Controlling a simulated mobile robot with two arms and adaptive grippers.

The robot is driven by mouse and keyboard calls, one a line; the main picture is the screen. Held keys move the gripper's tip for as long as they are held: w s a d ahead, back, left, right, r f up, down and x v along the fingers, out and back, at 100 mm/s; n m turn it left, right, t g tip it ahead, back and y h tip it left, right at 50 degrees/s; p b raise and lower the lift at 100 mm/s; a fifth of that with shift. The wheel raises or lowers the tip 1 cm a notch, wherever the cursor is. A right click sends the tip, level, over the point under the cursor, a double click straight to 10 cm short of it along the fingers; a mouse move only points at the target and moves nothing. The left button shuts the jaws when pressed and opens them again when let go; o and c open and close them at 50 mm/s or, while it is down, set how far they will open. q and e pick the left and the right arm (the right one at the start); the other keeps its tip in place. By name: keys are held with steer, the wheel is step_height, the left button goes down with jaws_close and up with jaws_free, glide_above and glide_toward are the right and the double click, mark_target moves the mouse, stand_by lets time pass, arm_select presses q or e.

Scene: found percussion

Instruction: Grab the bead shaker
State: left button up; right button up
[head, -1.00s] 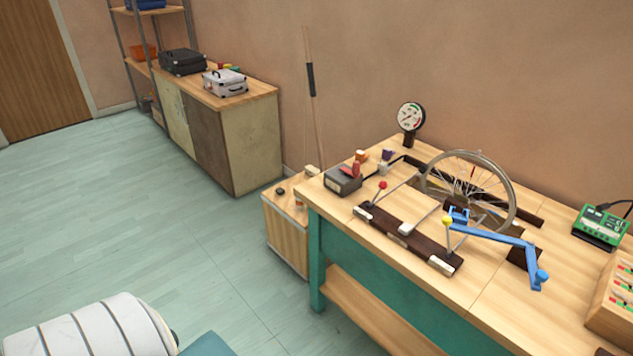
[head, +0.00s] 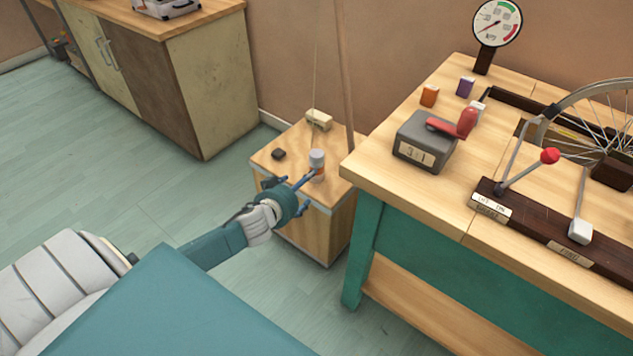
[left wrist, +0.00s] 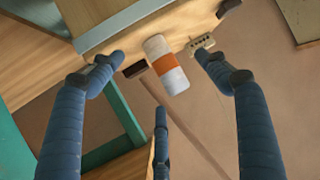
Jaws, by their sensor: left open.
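The bead shaker, a white cylinder with an orange band, stands on a small wooden cabinet (head: 336,232); I see its pale top (head: 317,158) in the head view. In the left wrist view the shaker (left wrist: 166,64) shows between the spread blue fingers. My left gripper (head: 296,187) is open and empty, just in front of the shaker, with its fingers spread either side. I cannot tell whether any finger touches it. A finger hides part of the shaker in the head view. My right gripper is not in view.
A dark small block (head: 278,154) and a cream block (head: 319,119) share the cabinet top. A thin upright pole stands behind. The workbench (head: 400,188) with a grey box (head: 425,143), levers and a wheel stands close on the right. Open floor lies left.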

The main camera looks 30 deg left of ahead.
mark_target(317, 166)
arm_select(q)
steer(key=shift+t, duration=0.4)
steer(key=w, duration=0.2)
steer(key=w+b, duration=0.1)
steer(key=w, duration=0.1)
steer(key=w+b, duration=0.1)
steer(key=w, duration=0.1)
steer(key=shift+w+a+r, duration=0.1)
steer(key=shift+r, duration=0.3)
steer(key=shift+w+f, duration=0.1)
steer(key=shift+w, duration=0.3)
steer(key=b+x, duration=0.1)
steer(key=x, duration=0.3)
steer(key=shift+w+b, duration=0.25)
steer(key=shift+b, duration=0.15)
steer(key=shift+w+f, duration=0.1)
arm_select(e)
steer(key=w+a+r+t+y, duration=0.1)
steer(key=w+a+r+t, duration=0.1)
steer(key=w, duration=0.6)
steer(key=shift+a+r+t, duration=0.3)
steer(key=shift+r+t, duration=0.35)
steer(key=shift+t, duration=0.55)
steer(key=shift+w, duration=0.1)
arm_select(q)
steer(key=c, duration=1.2)
steer(key=shift+c, duration=0.7)
